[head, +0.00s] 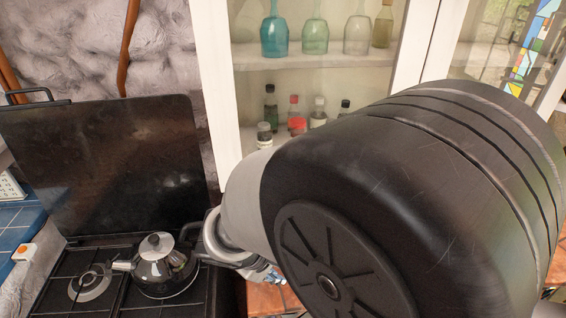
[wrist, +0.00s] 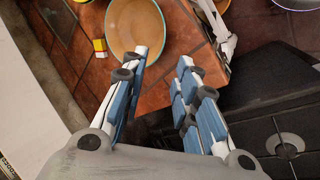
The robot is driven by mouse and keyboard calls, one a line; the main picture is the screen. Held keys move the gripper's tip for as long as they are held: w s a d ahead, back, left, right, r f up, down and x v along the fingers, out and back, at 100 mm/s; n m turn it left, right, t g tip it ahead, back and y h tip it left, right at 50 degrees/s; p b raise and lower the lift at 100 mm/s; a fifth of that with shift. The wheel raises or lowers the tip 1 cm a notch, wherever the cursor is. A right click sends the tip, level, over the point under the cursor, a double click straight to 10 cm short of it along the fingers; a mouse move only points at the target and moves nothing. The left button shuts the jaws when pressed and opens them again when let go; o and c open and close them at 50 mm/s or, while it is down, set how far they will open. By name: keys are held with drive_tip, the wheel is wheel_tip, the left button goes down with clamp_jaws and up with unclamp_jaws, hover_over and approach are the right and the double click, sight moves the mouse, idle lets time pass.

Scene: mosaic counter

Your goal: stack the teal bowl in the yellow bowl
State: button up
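In the wrist view, a round bowl (wrist: 135,30) with a tan inside and a thin pale greenish rim stands on the terracotta tiles at the top, just beyond my left finger. I cannot tell for sure whether it is the teal bowl. A yellow-rimmed thing (wrist: 66,28), perhaps the yellow bowl, is cut off at the top left edge. My gripper (wrist: 156,68) is open, its two blue-padded fingers apart with nothing between them. In the head view my arm covers the right side, and neither bowl can be made out.
A small yellow and white block (wrist: 99,46) lies left of the bowl. A white strip-like object (wrist: 219,30) lies right of it. The dark stove (wrist: 275,110) borders the tiles.

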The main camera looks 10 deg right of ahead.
drive_tip(key=b+x, duration=0.1)
drive_tip(key=x, duration=0.3)
drive_tip(key=b+x, duration=0.2)
drive_tip(key=x, duration=0.3)
drive_tip(key=b+x, duration=0.1)
drive_tip(key=x, duration=0.4)
drive_tip(key=shift+a+f, duration=0.2)
drive_tip(key=shift+f, duration=0.1)
drive_tip(key=shift+c, duration=0.2)
clamp_jaws()
